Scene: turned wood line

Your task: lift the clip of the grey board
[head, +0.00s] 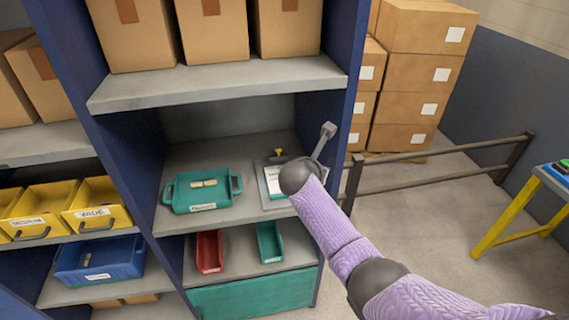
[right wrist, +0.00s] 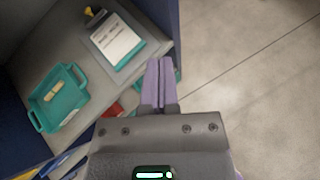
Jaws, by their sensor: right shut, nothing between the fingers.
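The grey board (head: 265,197) lies on the middle shelf with a white sheet (head: 273,182) on it. Its dark clip, with a small yellow piece (head: 279,152) beside it, is at the far end. The board (right wrist: 137,57) also shows in the right wrist view, with the yellow piece (right wrist: 89,11) at the upper left. My right gripper (right wrist: 160,62) is shut and empty, its lilac fingers near the board's lower right corner and apart from the clip. In the head view my wrist hides its fingers and part of the board. My left gripper is not in view.
A teal tray (head: 178,206) with small wooden pieces stands left of the board. Red (head: 209,252) and teal (head: 269,242) bins sit on the shelf below. The upper shelf (head: 220,84) and the blue side panel (head: 335,110) bound the bay. A railing (head: 430,155) stands to the right.

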